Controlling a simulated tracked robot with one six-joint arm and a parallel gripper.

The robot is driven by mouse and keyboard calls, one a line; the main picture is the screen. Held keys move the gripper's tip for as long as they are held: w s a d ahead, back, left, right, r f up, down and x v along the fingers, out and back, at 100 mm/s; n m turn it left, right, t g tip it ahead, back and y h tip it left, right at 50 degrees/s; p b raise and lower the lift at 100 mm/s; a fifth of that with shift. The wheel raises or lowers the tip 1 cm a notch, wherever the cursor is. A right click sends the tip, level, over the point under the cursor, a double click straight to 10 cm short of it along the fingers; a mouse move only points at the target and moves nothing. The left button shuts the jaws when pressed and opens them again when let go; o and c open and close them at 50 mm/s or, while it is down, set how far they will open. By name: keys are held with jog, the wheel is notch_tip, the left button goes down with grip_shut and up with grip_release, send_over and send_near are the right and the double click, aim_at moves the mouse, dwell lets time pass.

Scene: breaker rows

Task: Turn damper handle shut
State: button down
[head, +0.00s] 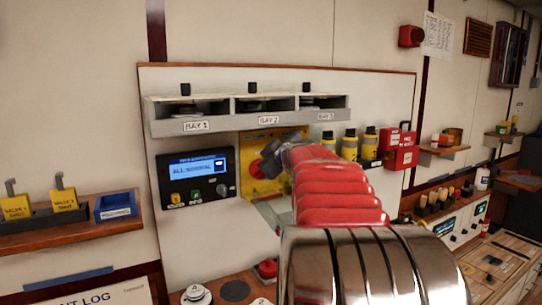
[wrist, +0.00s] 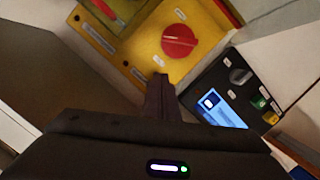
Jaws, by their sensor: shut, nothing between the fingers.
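A yellow panel (head: 250,138) is mounted on the white wall board, right of the display unit; it also shows in the wrist view (wrist: 148,48). A round red knob (wrist: 179,41) with a bar across it sits on this panel, and its left part shows in the head view (head: 255,169). Another red part (wrist: 106,9) is cut off at the top of the wrist view. I cannot tell which one is the damper handle. My gripper (head: 267,160) is in front of the panel, its fingers (wrist: 159,80) shut and empty, apart from the knob in the wrist view.
A display unit (head: 196,177) reading ALL NORMAL is left of the panel. A grey shelf with bays (head: 215,124) hangs just above. Yellow-black canisters (head: 349,145) and a red box (head: 401,157) stand right. My arm hides much of the panel's right side.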

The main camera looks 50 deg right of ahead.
jog(key=x, duration=0.6)
jog(key=shift+f, duration=0.15)
jog(key=shift+s+d+f, duration=0.15)
jog(key=shift+d+f, duration=0.2)
jog(key=shift+f, duration=0.15)
jog(key=shift+s+d+f, duration=0.2)
jog(key=shift+d+f, duration=0.2)
jog(key=shift+f, duration=0.15)
jog(key=shift+s+d+f, duration=0.1)
jog(key=shift+d+f, duration=0.2)
jog(key=shift+f, duration=0.15)
